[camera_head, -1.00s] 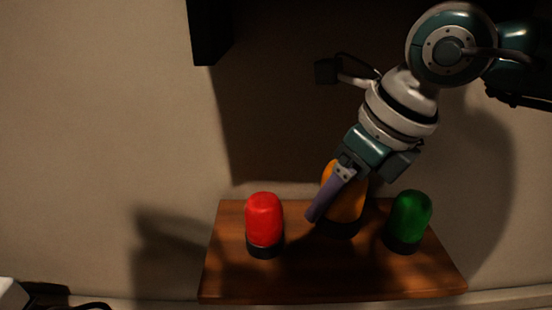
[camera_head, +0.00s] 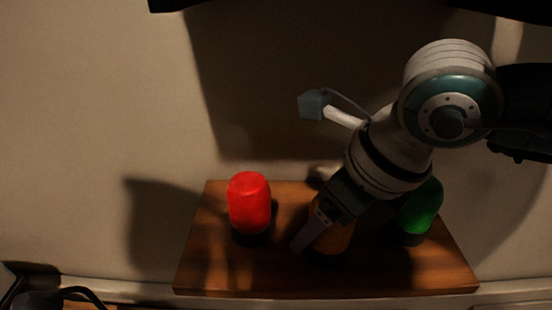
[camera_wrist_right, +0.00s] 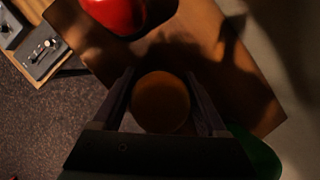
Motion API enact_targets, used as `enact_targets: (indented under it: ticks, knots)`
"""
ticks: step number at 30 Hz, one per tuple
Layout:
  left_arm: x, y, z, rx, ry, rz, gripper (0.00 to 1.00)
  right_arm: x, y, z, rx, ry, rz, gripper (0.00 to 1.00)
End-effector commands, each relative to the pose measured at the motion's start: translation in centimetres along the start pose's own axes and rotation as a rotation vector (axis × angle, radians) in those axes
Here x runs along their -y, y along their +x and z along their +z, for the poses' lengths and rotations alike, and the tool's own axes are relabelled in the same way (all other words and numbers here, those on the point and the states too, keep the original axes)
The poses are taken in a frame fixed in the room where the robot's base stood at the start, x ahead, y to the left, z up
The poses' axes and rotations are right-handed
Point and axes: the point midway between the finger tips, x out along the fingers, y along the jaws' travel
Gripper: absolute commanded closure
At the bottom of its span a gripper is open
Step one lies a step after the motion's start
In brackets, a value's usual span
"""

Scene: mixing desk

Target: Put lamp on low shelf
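Three lamps with dark bases stand on a wooden shelf (camera_head: 300,277) against the wall: a red lamp (camera_head: 249,203) at left, an orange lamp (camera_head: 335,238) in the middle and a green lamp (camera_head: 424,205) at right. My right gripper (camera_head: 318,235) is down at the orange lamp and partly hides it. In the right wrist view, the orange lamp's round top (camera_wrist_right: 160,102) lies between the two open fingers, with a gap visible on each side. The green lamp is partly behind my right arm. I do not see my left gripper.
The red lamp (camera_wrist_right: 115,12) stands close beside the right gripper. In the right wrist view, a desk with grey equipment (camera_wrist_right: 45,52) is at upper left, with dark carpet (camera_wrist_right: 45,115) below. The shelf's left end is bare.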

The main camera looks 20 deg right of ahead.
Motion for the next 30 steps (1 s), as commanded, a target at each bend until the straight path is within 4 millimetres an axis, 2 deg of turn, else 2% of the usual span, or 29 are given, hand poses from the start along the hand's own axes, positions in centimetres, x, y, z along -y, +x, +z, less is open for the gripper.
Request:
enact_targets:
  ticks: [1, 6, 16, 30]
  knots:
    - [0.0, 0.0, 0.0, 0.0, 0.0, 0.0, 1.0, 0.0, 0.0, 0.0, 0.0, 0.0, 0.0, 0.18]
    - [0.0, 0.0, 0.0, 0.0, 0.0, 0.0, 1.0, 0.0, 0.0, 0.0, 0.0, 0.0, 0.0, 0.01]
    - [-0.1, -0.1, -0.1, -0.002, -0.004, 0.003, 1.0, 0.0, -0.6, 0.1, 0.002, -0.001, 0.0, 0.01]
    - [-0.3, 1.5, 0.4, -0.002, -0.01, 0.008, 1.0, 0.1, -7.1, 0.1, 0.002, -0.001, -0.001, 0.01]
